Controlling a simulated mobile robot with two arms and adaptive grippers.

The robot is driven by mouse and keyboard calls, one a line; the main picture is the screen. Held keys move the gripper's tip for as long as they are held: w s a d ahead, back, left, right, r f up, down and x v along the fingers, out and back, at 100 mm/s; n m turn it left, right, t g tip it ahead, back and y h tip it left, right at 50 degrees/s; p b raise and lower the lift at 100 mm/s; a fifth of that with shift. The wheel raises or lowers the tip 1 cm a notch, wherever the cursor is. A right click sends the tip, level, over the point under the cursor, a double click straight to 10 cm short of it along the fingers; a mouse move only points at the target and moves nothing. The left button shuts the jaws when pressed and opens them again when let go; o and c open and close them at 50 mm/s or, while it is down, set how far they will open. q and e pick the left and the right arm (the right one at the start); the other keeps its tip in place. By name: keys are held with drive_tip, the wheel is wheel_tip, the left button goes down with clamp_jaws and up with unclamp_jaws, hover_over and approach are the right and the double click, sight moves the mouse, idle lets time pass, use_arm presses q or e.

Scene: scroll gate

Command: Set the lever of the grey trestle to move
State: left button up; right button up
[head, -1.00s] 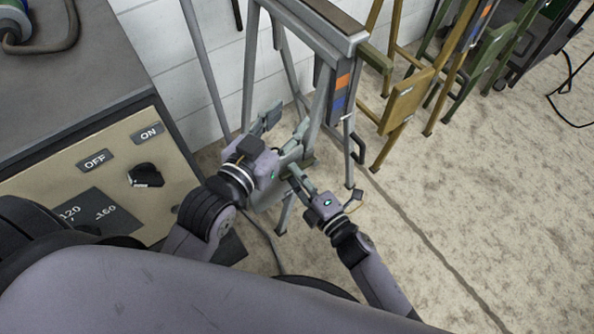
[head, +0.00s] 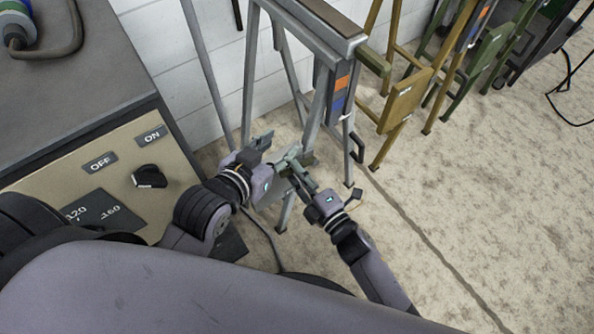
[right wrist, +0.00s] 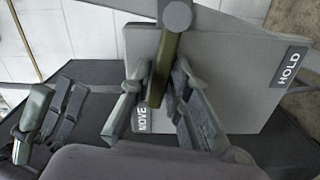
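The grey trestle (head: 337,45) stands against the wall in the head view. Its lever plate (right wrist: 225,65) fills much of the right wrist view, with a MOVE label (right wrist: 143,119) at lower left and a HOLD label (right wrist: 288,68) at right. The olive lever (right wrist: 164,62) hangs from its pivot and points down toward MOVE. My right gripper (right wrist: 158,75) has its fingers close on both sides of the lever and appears shut on it; it also shows in the head view (head: 299,176). My left gripper (head: 250,150) is open and empty, left of the plate.
A control cabinet (head: 140,200) with a black knob (head: 149,177) stands at left. A yellow trestle (head: 403,100) and a green trestle (head: 490,55) stand to the right. A cable lies on the floor below the grippers.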

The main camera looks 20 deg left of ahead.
drive_tip(key=o, duration=0.3)
drive_tip(key=v, duration=1.2)
drive_tip(key=shift+s+d, duration=0.1)
idle(0.4)
